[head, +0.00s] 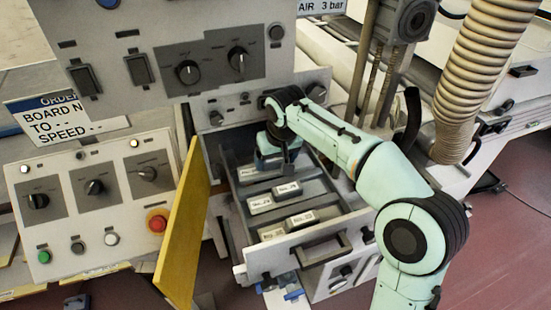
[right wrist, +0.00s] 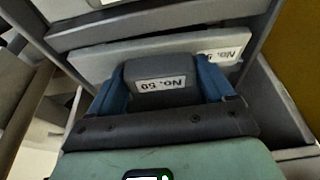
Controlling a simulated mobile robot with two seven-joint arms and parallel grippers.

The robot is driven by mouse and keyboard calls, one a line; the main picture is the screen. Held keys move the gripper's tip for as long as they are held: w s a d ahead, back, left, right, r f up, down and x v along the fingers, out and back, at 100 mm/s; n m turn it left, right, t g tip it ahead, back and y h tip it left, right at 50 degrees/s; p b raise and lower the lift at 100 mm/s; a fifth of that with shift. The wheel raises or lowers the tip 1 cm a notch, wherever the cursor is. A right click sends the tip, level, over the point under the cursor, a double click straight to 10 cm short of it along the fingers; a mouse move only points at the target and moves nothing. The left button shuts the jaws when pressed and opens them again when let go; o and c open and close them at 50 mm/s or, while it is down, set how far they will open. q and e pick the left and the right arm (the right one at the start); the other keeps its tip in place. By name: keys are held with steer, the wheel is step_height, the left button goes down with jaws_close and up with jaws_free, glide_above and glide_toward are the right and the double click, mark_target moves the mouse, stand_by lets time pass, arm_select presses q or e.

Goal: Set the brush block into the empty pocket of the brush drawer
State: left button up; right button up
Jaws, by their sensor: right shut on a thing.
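My right gripper (head: 270,158) reaches down over the back of the open brush drawer (head: 272,262). In the right wrist view its two blue fingers are shut on the brush block (right wrist: 160,72), a dark grey block with a white label reading No. 50. In the head view the gripper mostly hides this block. Several grey labelled blocks lie in rows in the drawer, one of them with a label (head: 287,188) near the middle. The empty pocket cannot be made out; the gripper and block cover part of the drawer's back. My left gripper is not in view.
A yellow panel (head: 182,225) stands open at the drawer's left side. A control panel with knobs (head: 95,205) and a red button (head: 157,221) is further left. The cabinet front (head: 190,50) rises behind the drawer. A ribbed hose (head: 478,75) hangs at the right.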

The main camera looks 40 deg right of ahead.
steer(key=shift+s+f+g, duration=0.2)
steer(key=shift+f+g, duration=0.1)
steer(key=shift+f, duration=0.7)
steer(key=shift+c, duration=0.6)
steer(key=o, duration=1.2)
steer(key=shift+o, duration=1.3)
steer(key=shift+w, duration=0.1)
steer(key=shift+w+d, duration=0.1)
steer(key=shift+r, duration=0.1)
